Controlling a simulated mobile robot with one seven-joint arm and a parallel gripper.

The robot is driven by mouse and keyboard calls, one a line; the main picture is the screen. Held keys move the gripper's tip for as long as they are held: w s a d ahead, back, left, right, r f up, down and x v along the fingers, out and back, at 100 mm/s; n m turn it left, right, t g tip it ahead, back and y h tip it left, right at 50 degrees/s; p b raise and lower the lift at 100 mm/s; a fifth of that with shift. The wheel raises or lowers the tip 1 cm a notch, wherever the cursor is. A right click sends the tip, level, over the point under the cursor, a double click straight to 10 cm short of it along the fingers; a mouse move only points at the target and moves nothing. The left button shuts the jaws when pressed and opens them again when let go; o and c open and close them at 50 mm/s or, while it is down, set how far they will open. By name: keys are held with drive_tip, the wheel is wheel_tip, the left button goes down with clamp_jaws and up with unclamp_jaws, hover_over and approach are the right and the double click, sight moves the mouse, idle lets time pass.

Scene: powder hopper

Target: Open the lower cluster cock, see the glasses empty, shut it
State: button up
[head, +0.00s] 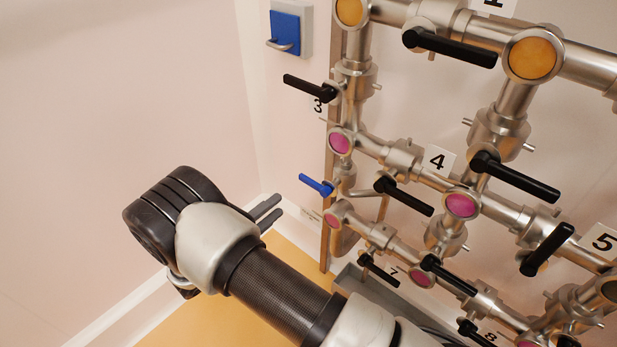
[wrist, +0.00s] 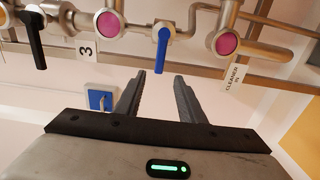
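A blue lever handle (head: 316,185) sits on the left pipe; in the wrist view the blue handle (wrist: 161,50) hangs beyond the gap between my fingertips. Round glasses show magenta, such as one (head: 341,142) above the blue handle, one (head: 334,219) below it and one (head: 461,205) to the right. Two upper glasses are orange, one (head: 533,57) at right. Black cock handles include one (head: 379,271) near tag 7 and one (head: 476,333) near tag 8. I cannot tell which cock is the lower cluster one. My gripper (head: 277,208) is open, empty and apart from the pipes.
A blue wall switch box (head: 286,27) is at upper left. A "CLEANER IN" label (wrist: 233,78) is by the pipe. A grey trough (head: 372,289) lies below the pipes. The pale wall (head: 120,90) at left is bare. Pipes and handles crowd the right side.

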sight(305, 183)
drive_tip(key=p+x, duration=0.1)
drive_tip(key=x, duration=1.3)
clamp_jaws()
